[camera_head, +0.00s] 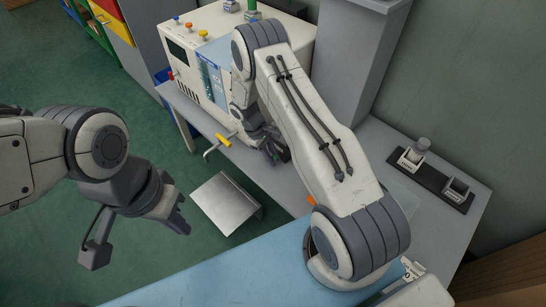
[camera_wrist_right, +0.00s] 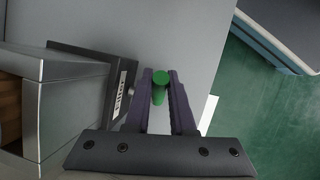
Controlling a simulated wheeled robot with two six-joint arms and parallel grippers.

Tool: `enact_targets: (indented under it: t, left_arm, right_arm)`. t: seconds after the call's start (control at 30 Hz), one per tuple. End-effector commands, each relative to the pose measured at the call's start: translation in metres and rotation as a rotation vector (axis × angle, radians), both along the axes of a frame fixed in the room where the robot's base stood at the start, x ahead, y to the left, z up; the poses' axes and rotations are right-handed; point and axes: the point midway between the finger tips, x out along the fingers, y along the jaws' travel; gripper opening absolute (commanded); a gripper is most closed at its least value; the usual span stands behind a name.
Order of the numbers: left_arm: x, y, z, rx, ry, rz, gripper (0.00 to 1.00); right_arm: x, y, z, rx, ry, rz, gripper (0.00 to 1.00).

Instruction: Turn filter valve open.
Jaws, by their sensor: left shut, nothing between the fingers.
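In the right wrist view a green round-ended handle (camera_wrist_right: 160,78) sits between my right gripper's fingertips (camera_wrist_right: 161,84), touching both; the fingers look shut on it. In the head view my right gripper (camera_head: 272,152) is low at the front of the white machine (camera_head: 300,38), partly hidden by my arm, and the green handle cannot be made out clearly. My left gripper (camera_head: 183,217) is shut and empty over the floor at left, apart from everything.
A yellow-handled crank (camera_head: 223,140) stands out left of my right gripper. A metal plate (camera_head: 225,203) is below it. A blue mat (camera_head: 230,270) covers the front surface. A dark tray (camera_head: 432,182) with small items lies at right. Green floor is open at left.

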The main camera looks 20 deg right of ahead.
Motion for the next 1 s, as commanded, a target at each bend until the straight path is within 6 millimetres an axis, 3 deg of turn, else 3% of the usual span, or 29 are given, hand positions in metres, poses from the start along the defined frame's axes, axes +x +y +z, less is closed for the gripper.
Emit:
enact_targets:
  t: [0.37,0.57,0.77,1.0]
  left_arm:
    - [0.0,0.0,0.0,0.0,0.0,0.0,0.0]
    - [0.0,0.0,-0.012,0.0,0.0,0.0,0.0]
    - [0.0,0.0,-0.047,0.0,0.0,0.0,0.0]
    - [0.0,0.0,-0.104,0.0,0.0,0.0,0.0]
  right_arm:
    - [-0.004,-0.001,-0.001,0.026,-0.067,-0.001,0.0]
    - [-0.008,-0.002,-0.008,0.063,-0.17,0.0,0.0]
    - [-0.01,-0.003,-0.017,0.102,-0.281,0.0,0.0]
    - [-0.013,-0.004,-0.025,0.147,-0.403,-0.002,0.0]
